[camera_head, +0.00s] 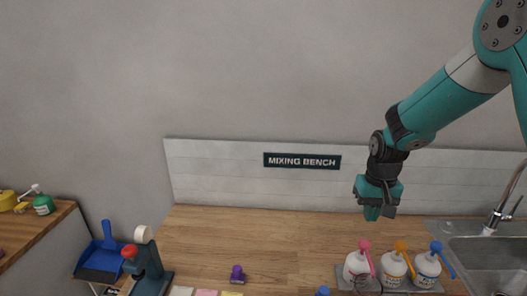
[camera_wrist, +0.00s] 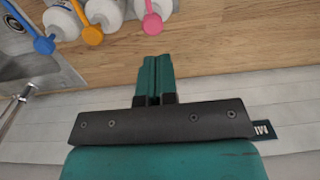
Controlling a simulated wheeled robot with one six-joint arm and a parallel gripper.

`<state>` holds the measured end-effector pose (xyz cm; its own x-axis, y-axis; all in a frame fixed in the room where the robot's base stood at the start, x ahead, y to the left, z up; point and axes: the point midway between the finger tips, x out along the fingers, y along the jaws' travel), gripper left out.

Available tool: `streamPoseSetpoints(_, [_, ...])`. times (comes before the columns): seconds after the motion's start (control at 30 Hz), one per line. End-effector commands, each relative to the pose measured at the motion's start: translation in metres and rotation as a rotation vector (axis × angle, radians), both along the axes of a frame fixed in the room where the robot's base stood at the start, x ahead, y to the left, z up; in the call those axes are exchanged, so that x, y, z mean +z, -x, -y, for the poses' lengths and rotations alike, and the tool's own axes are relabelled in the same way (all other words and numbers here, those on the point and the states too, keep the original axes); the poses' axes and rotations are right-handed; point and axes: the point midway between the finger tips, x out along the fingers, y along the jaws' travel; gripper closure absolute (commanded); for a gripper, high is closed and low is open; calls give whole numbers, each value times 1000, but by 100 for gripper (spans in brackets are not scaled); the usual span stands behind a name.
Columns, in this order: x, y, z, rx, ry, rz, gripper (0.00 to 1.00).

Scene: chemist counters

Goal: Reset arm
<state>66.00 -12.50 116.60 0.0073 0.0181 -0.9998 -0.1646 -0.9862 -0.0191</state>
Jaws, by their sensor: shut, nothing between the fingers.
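My gripper (camera_head: 372,212) hangs from the teal arm in the head view, pointing down above the back right of the wooden mixing bench (camera_head: 215,235). In the wrist view my gripper (camera_wrist: 155,64) has its teal fingers together with nothing between them. Three white pump bottles stand just in front of it and apart from it: one with a pink top (camera_head: 356,265), one with an orange top (camera_head: 394,268) and one with a blue top (camera_head: 428,268).
A sink (camera_head: 478,258) with a tap (camera_head: 503,208) lies at the right. A purple item (camera_head: 237,274) stands on the bench. A dark press-like tool (camera_head: 148,265) and a blue dustpan (camera_head: 103,257) are at the left. The bench's back middle is clear.

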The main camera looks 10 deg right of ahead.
Motion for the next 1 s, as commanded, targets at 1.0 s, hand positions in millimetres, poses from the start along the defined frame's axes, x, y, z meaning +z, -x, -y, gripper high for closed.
streamPoseSetpoints(1.0, [52, 260, -170, 776, -327, 142, 100])
